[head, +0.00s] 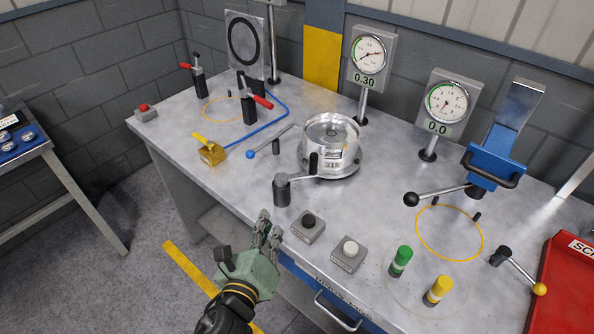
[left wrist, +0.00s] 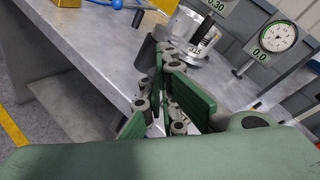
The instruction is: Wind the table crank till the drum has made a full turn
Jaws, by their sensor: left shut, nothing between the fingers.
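The table crank (head: 295,180) stands near the front of the grey table: a dark post, a flat arm pointing right, and an upright black handle (head: 313,163) at its end. The silver drum (head: 330,137) sits just behind it, its window reading about 315. My left gripper (head: 265,228) is shut and empty at the table's front edge, in front of the crank post and apart from it. In the left wrist view the closed green fingers (left wrist: 170,95) point toward the dark crank post (left wrist: 146,55), with the drum (left wrist: 181,25) beyond. My right gripper is not in view.
Black (head: 308,222) and white (head: 350,248) push buttons stand just right of my gripper. Green (head: 401,258) and yellow (head: 437,290) pegs are further right. A ball-ended lever (head: 270,148) lies left of the drum. Gauges (head: 369,53) stand behind. A red bin (head: 570,290) is far right.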

